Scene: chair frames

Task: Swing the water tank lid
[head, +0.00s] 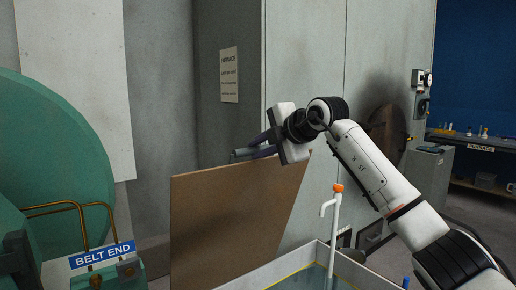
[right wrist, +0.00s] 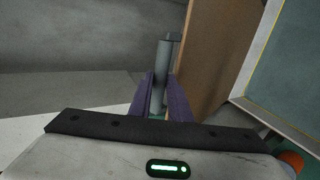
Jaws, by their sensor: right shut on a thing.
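The water tank lid (head: 240,215) is a brown board, raised steeply at the back left of the white-walled water tank (head: 290,261) in the head view. My right gripper (head: 252,152) is at the lid's upper edge. In the right wrist view, its purple fingers (right wrist: 163,98) are shut on a grey cylindrical handle (right wrist: 161,72) beside the brown lid (right wrist: 208,55). How the handle joins the lid is partly hidden. The tank's open inside shows in the head view. My left gripper is not in view.
A white pipe with an orange top (head: 331,225) stands up at the tank. A green machine with a BELT END sign (head: 103,254) is on the left. Grey cabinets (head: 300,60) stand close behind the lid. A shelf (head: 480,186) is at the far right.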

